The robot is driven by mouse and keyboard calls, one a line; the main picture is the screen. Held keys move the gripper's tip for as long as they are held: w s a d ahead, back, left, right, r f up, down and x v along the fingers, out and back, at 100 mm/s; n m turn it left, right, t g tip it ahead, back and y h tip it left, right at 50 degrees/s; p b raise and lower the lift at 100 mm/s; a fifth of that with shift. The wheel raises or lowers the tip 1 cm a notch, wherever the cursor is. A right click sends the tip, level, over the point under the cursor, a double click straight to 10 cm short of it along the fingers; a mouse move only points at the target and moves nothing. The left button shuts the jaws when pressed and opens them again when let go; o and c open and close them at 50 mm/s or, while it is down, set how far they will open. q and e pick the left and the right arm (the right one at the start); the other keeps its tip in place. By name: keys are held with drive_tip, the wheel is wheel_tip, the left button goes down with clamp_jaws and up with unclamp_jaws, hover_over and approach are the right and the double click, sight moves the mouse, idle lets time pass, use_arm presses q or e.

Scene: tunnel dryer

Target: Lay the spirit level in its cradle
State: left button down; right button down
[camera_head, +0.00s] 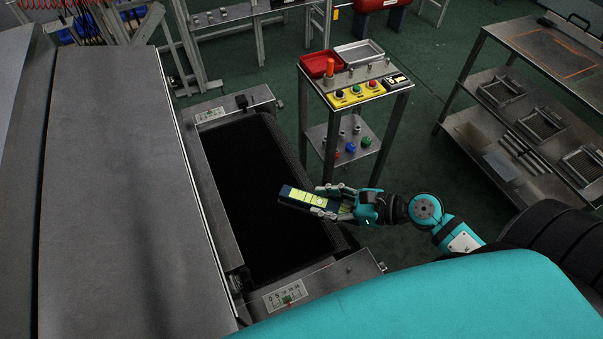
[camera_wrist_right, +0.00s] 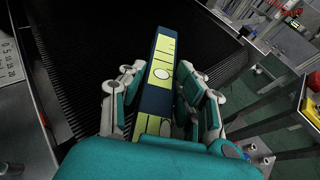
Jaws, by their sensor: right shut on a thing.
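The spirit level (camera_head: 300,197) is a dark blue bar with yellow-green faces. My right gripper (camera_head: 328,201) is shut on it, and the bar's free end points left over the black conveyor belt (camera_head: 243,190). In the right wrist view the spirit level (camera_wrist_right: 162,70) lies lengthwise between the fingers of my right gripper (camera_wrist_right: 160,98), its far end sticking out beyond them. The belt shows below it, and I see no contact with the belt. I cannot make out the cradle in either view. My left gripper is not in view.
A large grey dryer housing (camera_head: 120,190) stands left of the belt. Metal end frames with scales (camera_head: 288,298) border the belt. A button stand (camera_head: 362,92) with a red tray (camera_head: 319,64) and a metal tray (camera_head: 359,53) is behind my right gripper. A shelf rack (camera_head: 500,85) stands right.

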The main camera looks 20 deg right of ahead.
sight(323, 201)
drive_tip(key=shift+s+d+r, duration=0.1)
drive_tip(key=shift+s+d, duration=0.1)
drive_tip(key=shift+r, duration=0.1)
wheel_tip(323, 201, up, 8)
drive_tip(key=p, duration=0.5)
drive_tip(key=shift+p, duration=0.4)
drive_tip(key=shift+w+a+b, duration=0.3)
drive_tip(key=shift+w+b, duration=0.25)
drive_tip(key=shift+b, duration=0.45)
drive_tip(key=w+a+r+n+g+y+b, duration=0.1)
drive_tip(key=w+a+r+b, duration=0.1)
drive_tip(key=r, duration=0.5)
drive_tip(key=shift+w+a+r+n+g+b, duration=0.35)
drive_tip(key=shift+w+b, duration=0.3)
drive_tip(key=shift+b, duration=0.3)
drive_tip(key=shift+d+f, duration=0.1)
